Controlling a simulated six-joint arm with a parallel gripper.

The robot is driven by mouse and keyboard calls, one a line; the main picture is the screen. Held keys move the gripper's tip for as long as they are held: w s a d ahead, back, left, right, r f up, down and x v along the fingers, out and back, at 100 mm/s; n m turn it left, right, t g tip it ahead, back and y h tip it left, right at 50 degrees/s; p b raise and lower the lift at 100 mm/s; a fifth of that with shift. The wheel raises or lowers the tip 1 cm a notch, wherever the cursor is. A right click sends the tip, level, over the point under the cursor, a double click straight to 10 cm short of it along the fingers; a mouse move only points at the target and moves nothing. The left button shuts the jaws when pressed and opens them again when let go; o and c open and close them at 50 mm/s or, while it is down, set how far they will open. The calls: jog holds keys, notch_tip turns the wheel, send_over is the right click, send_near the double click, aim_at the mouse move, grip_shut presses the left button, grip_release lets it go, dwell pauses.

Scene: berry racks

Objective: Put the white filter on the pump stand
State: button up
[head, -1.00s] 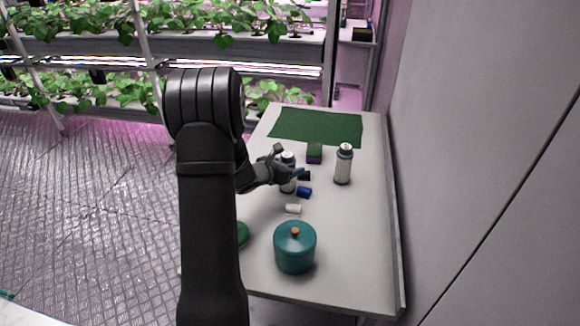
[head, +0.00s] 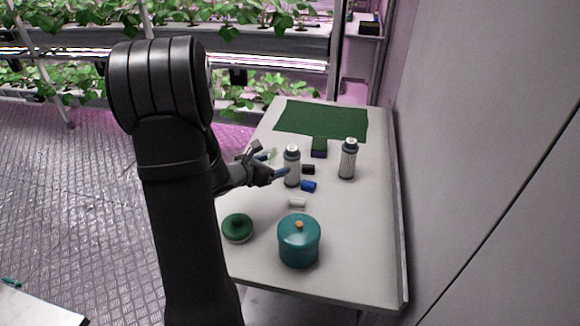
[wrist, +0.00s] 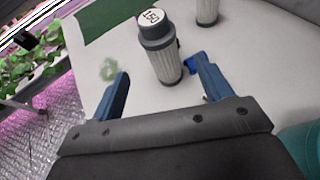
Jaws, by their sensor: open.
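A small white cylinder (head: 297,203) lies on the grey table in front of a blue one (head: 308,186); it looks like the white filter. Two upright pleated cartridges with grey caps stand behind it, a left one (head: 292,168) and a right one (head: 347,160). My gripper (head: 270,165) is open and empty, just left of the left cartridge. In the wrist view that cartridge (wrist: 160,48), its cap marked 150, stands ahead between the blue fingers (wrist: 161,68), not gripped. I cannot tell which thing is the pump stand.
A teal pot (head: 299,243) with an orange knob and a green ring-shaped object (head: 237,228) stand near the front. A green and purple block (head: 319,148), a black cylinder (head: 308,169) and a green mat (head: 322,121) are farther back. The right side is clear.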

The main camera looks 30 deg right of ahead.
aim_at(292, 167)
jog(key=s+a+f, duration=0.1)
jog(key=s+a, duration=0.1)
jog(key=a, duration=0.4)
jog(key=x, duration=1.1)
jog(key=shift+w+d, duration=0.1)
jog(key=shift+w, duration=0.05)
jog(key=shift+x, duration=3.1)
jog(key=shift+r, duration=0.1)
jog(key=c, duration=1.2)
jog(key=shift+o, duration=0.2)
jog(key=shift+r, duration=0.1)
